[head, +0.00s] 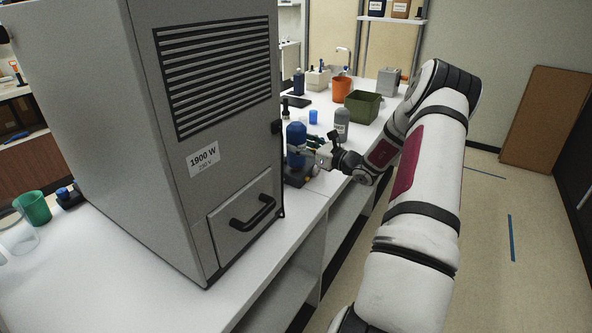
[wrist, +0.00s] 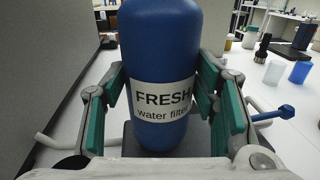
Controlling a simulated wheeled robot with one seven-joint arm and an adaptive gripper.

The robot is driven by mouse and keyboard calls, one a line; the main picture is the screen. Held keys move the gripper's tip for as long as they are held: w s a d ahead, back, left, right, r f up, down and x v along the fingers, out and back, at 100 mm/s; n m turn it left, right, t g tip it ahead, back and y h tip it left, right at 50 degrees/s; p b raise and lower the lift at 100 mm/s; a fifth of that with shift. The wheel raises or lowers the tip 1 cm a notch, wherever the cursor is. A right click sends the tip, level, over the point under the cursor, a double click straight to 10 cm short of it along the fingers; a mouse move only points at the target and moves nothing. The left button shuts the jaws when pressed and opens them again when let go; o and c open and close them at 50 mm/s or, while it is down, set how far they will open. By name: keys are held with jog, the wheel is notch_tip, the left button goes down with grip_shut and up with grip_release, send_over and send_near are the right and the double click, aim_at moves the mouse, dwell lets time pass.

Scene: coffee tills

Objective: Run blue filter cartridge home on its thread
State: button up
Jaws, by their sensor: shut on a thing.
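The blue filter cartridge (wrist: 163,50) stands upright in the wrist view, with a white label reading "FRESH water filter". My gripper (wrist: 160,105) is shut on it, with one green-padded finger on each side of its lower body. In the head view the cartridge (head: 296,133) shows beside the big grey machine, and my gripper (head: 312,146) reaches it from the right. A dark base (head: 297,180) is below the cartridge, and pale pipe stubs stick out at both sides in the wrist view. The thread is hidden, so I cannot tell how the cartridge sits on it.
The tall grey machine (head: 205,130) stands close on the left of the cartridge. A grey bottle (head: 341,125), a blue cup (head: 313,117), an orange cup (head: 341,89) and a green bin (head: 362,105) stand farther back on the white counter. The counter's front edge is below my arm.

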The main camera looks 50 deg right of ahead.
jog(key=shift+f+b, duration=0.35)
jog(key=shift+f, duration=0.35)
jog(key=o, duration=1.3)
jog(key=shift+c, duration=0.2)
jog(key=s+p, duration=0.3)
jog(key=s, duration=0.6)
jog(key=shift+d, duration=0.3)
